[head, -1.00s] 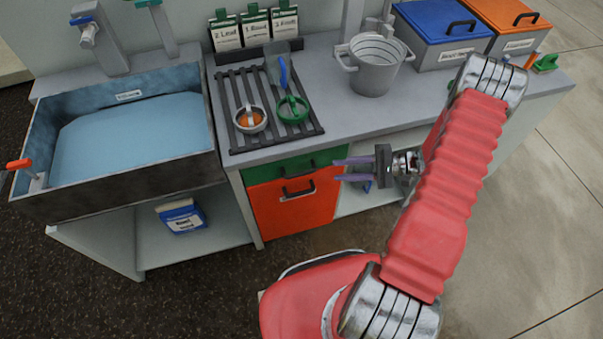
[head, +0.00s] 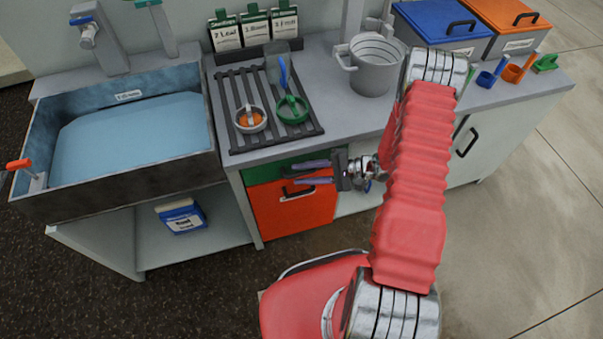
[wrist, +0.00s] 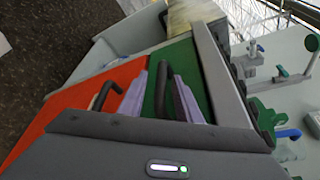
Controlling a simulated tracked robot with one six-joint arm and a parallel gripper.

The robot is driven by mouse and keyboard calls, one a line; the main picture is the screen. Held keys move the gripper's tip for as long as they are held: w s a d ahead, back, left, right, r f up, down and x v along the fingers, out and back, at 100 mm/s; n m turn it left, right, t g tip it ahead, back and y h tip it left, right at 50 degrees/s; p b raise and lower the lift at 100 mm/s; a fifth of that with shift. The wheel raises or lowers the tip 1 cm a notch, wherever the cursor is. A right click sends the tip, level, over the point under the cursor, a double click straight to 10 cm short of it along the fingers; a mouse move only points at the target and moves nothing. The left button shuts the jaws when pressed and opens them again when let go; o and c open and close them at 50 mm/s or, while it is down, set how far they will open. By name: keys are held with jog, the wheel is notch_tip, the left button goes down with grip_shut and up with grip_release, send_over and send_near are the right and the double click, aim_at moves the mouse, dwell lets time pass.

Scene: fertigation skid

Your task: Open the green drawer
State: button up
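The green drawer (head: 262,172) is closed under the countertop, above the orange drawer (head: 278,217). In the wrist view, the green front (wrist: 183,58) shows with its dark handle (wrist: 161,80). My gripper (head: 308,172) is open in front of the right part of the green drawer, its two lavender fingers pointing left in the head view. In the wrist view, my gripper's fingers (wrist: 160,80) appear on either side of the green drawer's handle; I cannot tell whether they touch it. The head view hides this handle behind my gripper.
The orange drawer's handle (head: 298,193) is close below my fingers. The countertop edge (head: 285,144) overhangs the drawers. The floor in front is clear.

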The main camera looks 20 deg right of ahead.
jog(key=shift+a, duration=0.1)
jog(key=shift+c, duration=0.4)
grip_shut()
